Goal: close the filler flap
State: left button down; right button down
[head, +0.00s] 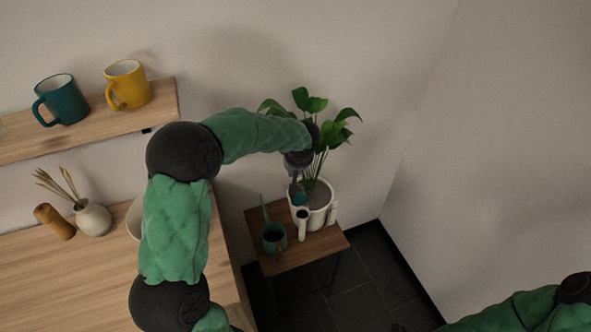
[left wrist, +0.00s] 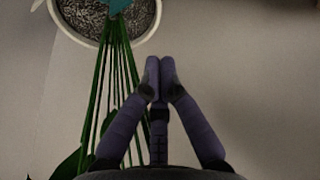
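A white planter pot (head: 318,217) holds a leafy plant and stands on a small wooden table. A white filler tube (head: 303,228) with a dark open mouth is at its front. A teal piece (head: 299,198), apparently the filler flap, stands raised behind that mouth. In the left wrist view the teal piece (left wrist: 116,4) is cut off at the top edge, over the pot's soil. My left gripper (head: 296,184) is just above the teal piece; contact cannot be told. Its fingertips (left wrist: 159,63) meet with nothing between them. My right gripper is out of view; only its arm shows at bottom right.
A teal watering can (head: 274,238) stands left of the pot on the small table (head: 325,243). Plant leaves (head: 310,102) rise beside my left wrist. The wall is close behind. A shelf with mugs (head: 126,84) and a wooden counter (head: 50,275) are at left.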

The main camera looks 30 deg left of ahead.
aim_at(299, 199)
pick_arm(q)
jog(key=shift+s+d+f+b, duration=0.45)
jog(key=shift+d+f, duration=0.1)
jog(key=shift+f, duration=0.25)
jog(key=shift+s+d+f+b, duration=0.4)
jog(key=shift+d+f, duration=0.15)
jog(key=shift+f, duration=0.25)
